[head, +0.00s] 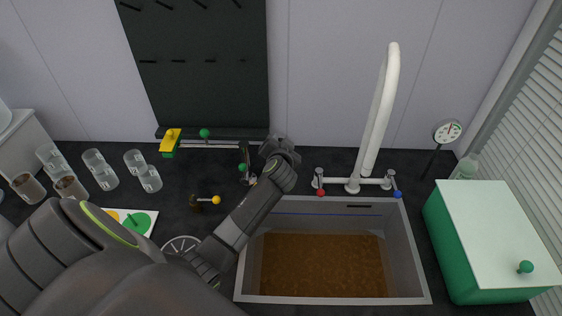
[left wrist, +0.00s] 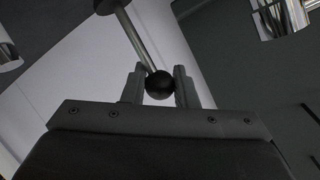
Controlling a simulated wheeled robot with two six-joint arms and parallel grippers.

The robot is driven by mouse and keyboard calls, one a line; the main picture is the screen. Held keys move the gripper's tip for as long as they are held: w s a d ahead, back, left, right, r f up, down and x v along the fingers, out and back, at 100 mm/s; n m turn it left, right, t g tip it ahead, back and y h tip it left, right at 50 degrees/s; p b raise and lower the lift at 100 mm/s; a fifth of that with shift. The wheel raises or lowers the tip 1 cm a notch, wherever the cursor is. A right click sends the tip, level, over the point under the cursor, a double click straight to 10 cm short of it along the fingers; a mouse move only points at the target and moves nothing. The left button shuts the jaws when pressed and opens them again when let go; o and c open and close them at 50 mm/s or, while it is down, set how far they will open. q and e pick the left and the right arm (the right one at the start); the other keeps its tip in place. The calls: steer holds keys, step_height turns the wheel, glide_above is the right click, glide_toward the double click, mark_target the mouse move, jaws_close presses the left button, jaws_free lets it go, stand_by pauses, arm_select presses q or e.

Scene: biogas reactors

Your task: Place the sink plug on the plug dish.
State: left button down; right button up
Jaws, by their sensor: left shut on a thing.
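My left gripper (head: 270,148) is behind the back left corner of the sink, near the wall. In the left wrist view its fingers (left wrist: 160,88) are shut on a black ball (left wrist: 159,84) at the end of a metal rod (left wrist: 134,42). The rod runs up to a dark, cut-off end piece (left wrist: 109,5). I cannot tell for sure whether this is the sink plug. The sink (head: 407,265) holds brown liquid (head: 322,265), and its bottom is hidden. I cannot single out the plug dish. My right gripper is not in view.
A white tap (head: 378,120) stands behind the sink. A green box with a pale top (head: 492,225) is at right. A spoked pale round thing (head: 181,243) is partly behind my left arm. A dark pegboard (head: 195,60) hangs behind.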

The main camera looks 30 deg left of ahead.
arm_select(q)
step_height(320, 180, down, 6)
steer(key=shift+r, duration=0.15)
stand_by(0.3)
steer(key=c, duration=1.1)
jaws_free()
steer(key=shift+c, duration=0.2)
